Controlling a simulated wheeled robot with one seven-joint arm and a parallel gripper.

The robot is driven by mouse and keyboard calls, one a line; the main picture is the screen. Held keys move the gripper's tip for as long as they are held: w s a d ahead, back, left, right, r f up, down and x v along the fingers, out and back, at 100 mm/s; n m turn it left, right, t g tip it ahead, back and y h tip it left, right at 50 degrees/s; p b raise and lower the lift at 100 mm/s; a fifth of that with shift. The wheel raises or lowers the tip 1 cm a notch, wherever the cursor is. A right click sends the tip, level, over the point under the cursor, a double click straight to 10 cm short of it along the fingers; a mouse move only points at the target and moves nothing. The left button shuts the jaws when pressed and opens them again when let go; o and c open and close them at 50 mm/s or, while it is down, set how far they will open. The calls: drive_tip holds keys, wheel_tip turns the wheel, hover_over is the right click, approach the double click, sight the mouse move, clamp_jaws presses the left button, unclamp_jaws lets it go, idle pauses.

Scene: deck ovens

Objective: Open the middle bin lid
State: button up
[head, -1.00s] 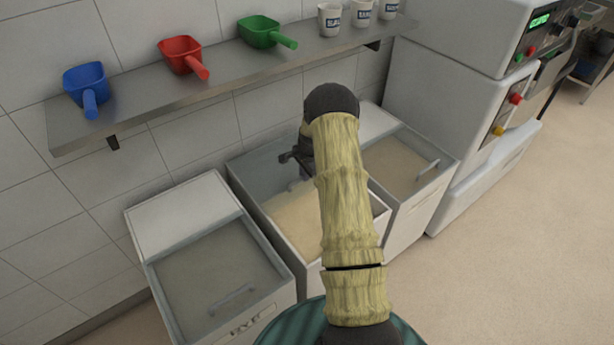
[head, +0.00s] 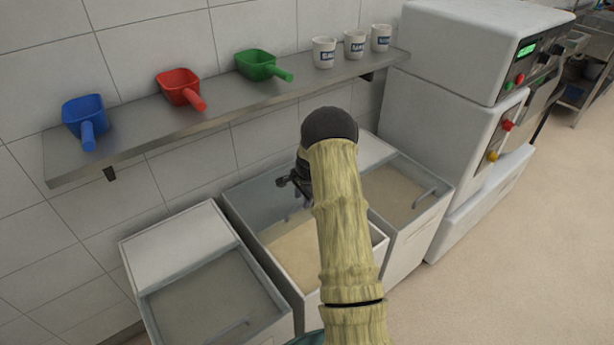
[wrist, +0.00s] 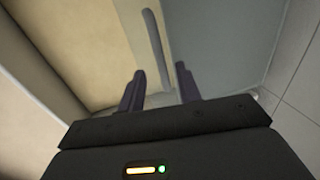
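The middle bin (head: 376,246) stands between two other bins. Pale flour (head: 292,252) shows uncovered in its front part, and a grey panel, seemingly its lid (head: 256,205), lies over the rear part. My gripper (head: 303,200) is over the rear of this bin, partly hidden by my arm. In the wrist view a grey bar handle (wrist: 154,45) runs along the border between the pale flour and the grey lid (wrist: 215,35). My gripper's two fingers (wrist: 160,80) are apart, with the handle's near end between them. I cannot tell whether they touch it.
The left bin (head: 175,243) and right bin (head: 420,222) have clear lids closed over their contents. A wall shelf (head: 225,110) above holds blue, red and green scoops and three white pots. A white oven-like machine (head: 450,120) stands at right. The floor at lower right is clear.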

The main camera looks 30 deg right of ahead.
wheel_tip(320, 180, up, 14)
drive_tip(key=s, duration=0.2)
drive_tip(key=shift+s+d, duration=0.25)
drive_tip(key=shift+s, duration=0.15)
drive_tip(key=s+a+r+n+p, duration=0.6)
drive_tip(key=s+a+r+n, duration=0.2)
drive_tip(key=s+a+r, duration=0.45)
drive_tip(key=s+a+r+n+p, duration=0.3)
drive_tip(key=s+a+n, duration=0.5)
drive_tip(key=s, duration=0.4)
drive_tip(key=shift+s+a+p, duration=0.4)
drive_tip(key=shift+a+p, duration=0.05)
drive_tip(key=shift+a, duration=0.2)
